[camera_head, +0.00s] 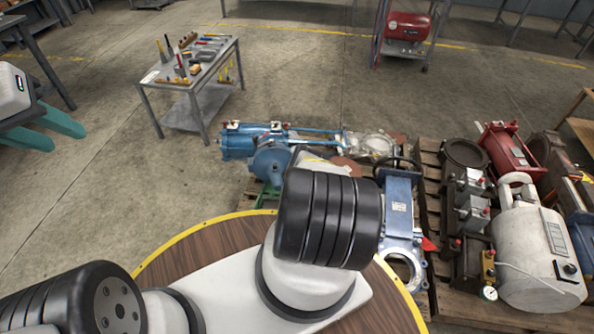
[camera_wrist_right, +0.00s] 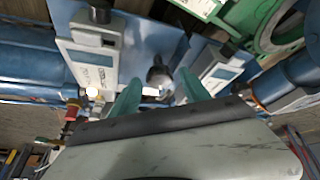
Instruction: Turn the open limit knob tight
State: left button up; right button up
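In the right wrist view a dark knob (camera_wrist_right: 160,75) stands out from a blue housing (camera_wrist_right: 150,38). My right gripper (camera_wrist_right: 160,72) is open, with its two green fingers either side of the knob and gaps showing beside it. I cannot tell how deep the knob sits between the fingertips, and no label shows that it is the open limit knob. In the head view the blue actuator (camera_head: 240,140) lies beyond my arm, which hides my right gripper. My left gripper (camera_head: 72,141) is at the left edge, open and empty, away from the actuator.
White boxes with small displays (camera_wrist_right: 92,62) flank the knob closely. A green ringed part (camera_wrist_right: 275,25) is at upper right. A pallet of valves and a white cylinder (camera_head: 530,250) stands on the right. A tool table (camera_head: 165,92) stands at the back left. Floor between is clear.

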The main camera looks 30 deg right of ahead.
jog(key=shift+r, duration=0.1)
jog(key=shift+w+a+r, duration=0.15)
jog(key=shift+a+r, duration=0.1)
jog(key=shift+r, duration=0.15)
jog(key=v, duration=0.6)
jog(key=shift+r, duration=0.35)
jog(key=shift+a, duration=0.1)
